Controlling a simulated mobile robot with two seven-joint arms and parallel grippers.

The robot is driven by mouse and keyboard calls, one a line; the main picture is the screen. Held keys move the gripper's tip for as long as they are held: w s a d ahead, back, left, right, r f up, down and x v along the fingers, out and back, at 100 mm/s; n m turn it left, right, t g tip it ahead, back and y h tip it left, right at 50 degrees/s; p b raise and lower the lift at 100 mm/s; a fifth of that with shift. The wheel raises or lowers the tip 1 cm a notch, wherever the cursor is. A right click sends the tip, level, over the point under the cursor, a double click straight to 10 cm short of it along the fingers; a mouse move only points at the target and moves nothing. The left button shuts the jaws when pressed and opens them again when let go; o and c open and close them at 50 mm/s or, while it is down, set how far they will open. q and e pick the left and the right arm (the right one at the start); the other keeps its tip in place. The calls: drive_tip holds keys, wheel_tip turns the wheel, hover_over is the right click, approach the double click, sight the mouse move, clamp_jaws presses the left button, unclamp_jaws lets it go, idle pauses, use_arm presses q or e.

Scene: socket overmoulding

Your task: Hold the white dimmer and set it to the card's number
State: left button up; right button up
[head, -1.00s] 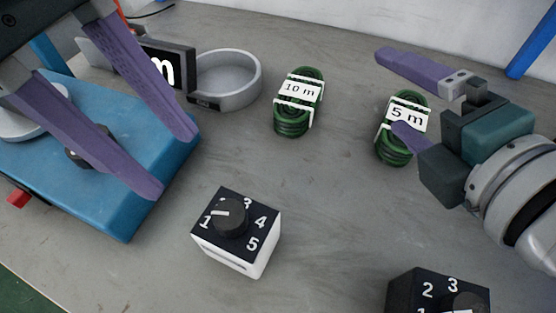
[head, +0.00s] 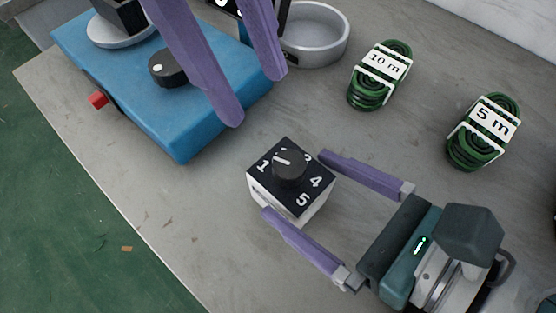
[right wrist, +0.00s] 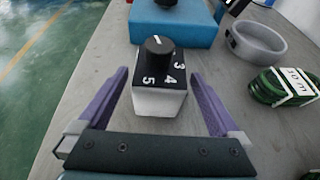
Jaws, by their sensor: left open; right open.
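The white dimmer (head: 262,203) stands upright on the table, with a black top numbered 1, 3, 4 and 5 where visible. Its black knob (head: 291,168) has a white pointer aimed to the upper left, near the 1 side; the knob hides part of the scale. My right gripper (head: 293,184) is open, with one purple finger on either side of the dimmer. The right wrist view shows the dimmer (right wrist: 160,103) between the fingers, with gaps on both sides. My left gripper (head: 255,97) is open and empty above the blue device. I see no readable card number.
The blue device (head: 185,128) with a dark knob and red switch stands at the left. A grey dish (head: 318,60) is at the back, beside a mostly hidden dark panel. Green coils marked 10 m (head: 380,76) and 5 m (head: 484,132) lie to the right.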

sight(290, 163)
drive_tip(key=x, duration=0.6)
drive_tip(key=shift+w+a, duration=0.15)
drive_tip(key=shift+a, duration=0.05)
use_arm(q)
drive_tip(key=shift+o, duration=0.2)
use_arm(e)
drive_tip(key=c, duration=1.3)
use_arm(q)
drive_tip(key=shift+o, duration=0.2)
drive_tip(key=m, duration=0.2)
drive_tip(key=d+m, duration=0.1)
drive_tip(key=shift+s+r+m+y, duration=0.25)
drive_tip(key=shift+m+y, duration=0.05)
drive_tip(key=shift+y, duration=0.1)
use_arm(e)
drive_tip(key=shift+o, duration=0.2)
use_arm(q)
drive_tip(key=d+f+m+y, duration=0.1)
drive_tip(key=f+m, duration=0.2)
drive_tip(key=m, duration=0.1)
drive_tip(key=s+f+m+t+y, duration=0.1)
drive_tip(key=f+m, duration=0.2)
drive_tip(key=m, duration=0.2)
drive_tip(key=d+f+m, duration=0.1)
drive_tip(key=f+m, duration=0.2)
drive_tip(key=m, duration=0.2)
drive_tip(key=shift+s+d+f+t+y, duration=0.15)
drive_tip(key=shift+d+t+y, duration=0.2)
drive_tip(key=shift+t+y, duration=0.05)
